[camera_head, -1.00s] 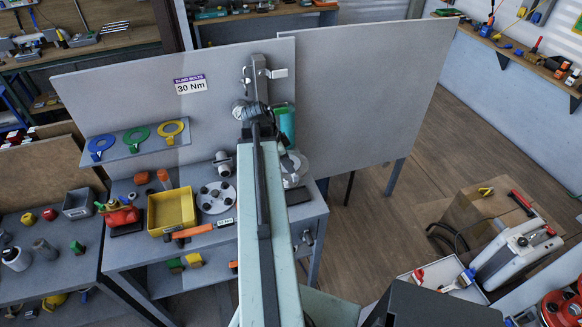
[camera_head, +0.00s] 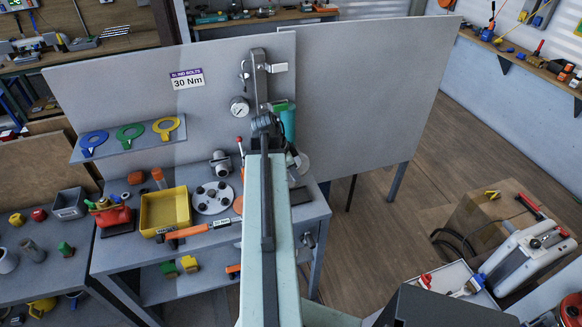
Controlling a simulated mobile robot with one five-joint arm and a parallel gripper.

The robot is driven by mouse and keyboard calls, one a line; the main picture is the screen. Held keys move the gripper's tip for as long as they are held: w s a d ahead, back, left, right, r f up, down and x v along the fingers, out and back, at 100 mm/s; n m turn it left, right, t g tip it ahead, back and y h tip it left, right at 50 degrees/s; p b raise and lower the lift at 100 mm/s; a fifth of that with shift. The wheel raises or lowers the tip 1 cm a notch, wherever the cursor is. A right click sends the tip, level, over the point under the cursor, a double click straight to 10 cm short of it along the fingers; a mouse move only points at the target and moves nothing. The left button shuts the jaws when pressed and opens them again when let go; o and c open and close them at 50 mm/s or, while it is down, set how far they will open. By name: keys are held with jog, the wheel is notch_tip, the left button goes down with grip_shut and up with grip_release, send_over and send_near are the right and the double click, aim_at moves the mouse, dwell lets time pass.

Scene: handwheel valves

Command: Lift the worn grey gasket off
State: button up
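I cannot make out a worn grey gasket for certain. A grey disc (camera_head: 302,162) at the bench's back right is mostly hidden behind my arm. Blue (camera_head: 94,143), green (camera_head: 130,134) and yellow (camera_head: 166,127) ring gaskets with tabs lie on a small shelf on the grey panel. A pale round plate (camera_head: 212,198) with several dark knobs sits on the bench left of my arm. My arm reaches from the bottom edge to the pipework at the panel. My gripper is hidden beyond the arm's far end, so its fingers do not show.
A pressure gauge (camera_head: 239,107) and a teal cylinder (camera_head: 288,122) stand near the arm's end. On the bench are a yellow bin (camera_head: 165,209) and an orange-handled torque wrench (camera_head: 200,229). A second grey panel (camera_head: 370,90) stands to the right. Floor beyond it is clear.

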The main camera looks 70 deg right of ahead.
jog(key=shift+r, duration=0.1)
grip_shut()
notch_tip(320, 180, up, 18)
jog(key=p, duration=1.8)
